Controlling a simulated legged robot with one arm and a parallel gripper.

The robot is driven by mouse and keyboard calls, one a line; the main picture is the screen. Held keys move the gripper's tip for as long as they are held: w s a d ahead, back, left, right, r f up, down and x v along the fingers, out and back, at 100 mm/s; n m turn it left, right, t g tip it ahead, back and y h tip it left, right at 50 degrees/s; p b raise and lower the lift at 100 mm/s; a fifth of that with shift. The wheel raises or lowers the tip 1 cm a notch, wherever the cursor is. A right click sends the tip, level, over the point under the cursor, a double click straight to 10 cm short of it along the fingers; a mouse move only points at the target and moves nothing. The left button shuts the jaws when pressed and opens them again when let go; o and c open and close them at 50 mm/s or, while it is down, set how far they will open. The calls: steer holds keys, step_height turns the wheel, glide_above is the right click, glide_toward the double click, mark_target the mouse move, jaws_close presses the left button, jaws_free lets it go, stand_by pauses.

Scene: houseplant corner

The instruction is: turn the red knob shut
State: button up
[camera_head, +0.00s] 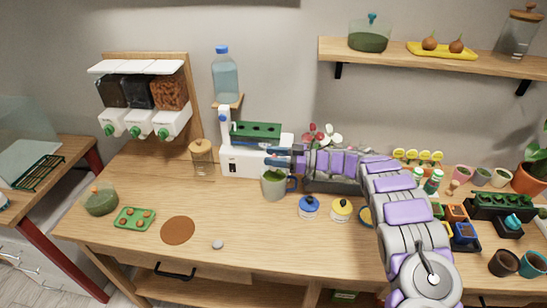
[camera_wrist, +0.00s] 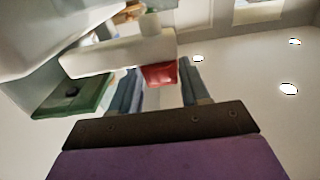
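The red knob (camera_wrist: 158,75) shows in the wrist view under a white bar-shaped part (camera_wrist: 118,54). It lies between the tips of my gripper (camera_wrist: 160,82), with a gap visible on its right; contact on its left I cannot tell. The fingers stand apart. In the head view my gripper (camera_head: 272,156) is at the right side of the white machine (camera_head: 240,163), above the green mug (camera_head: 273,186).
Blue-lidded (camera_head: 309,208) and yellow-lidded (camera_head: 341,210) jars stand near my arm.

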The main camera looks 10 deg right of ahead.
steer(key=shift+o, duration=0.9)
steer(key=p+v, duration=0.2)
steer(key=v, duration=1.5)
steer(key=shift+d+p, duration=0.25)
steer(key=shift+p, duration=0.15)
steer(key=shift+s+f, duration=0.1)
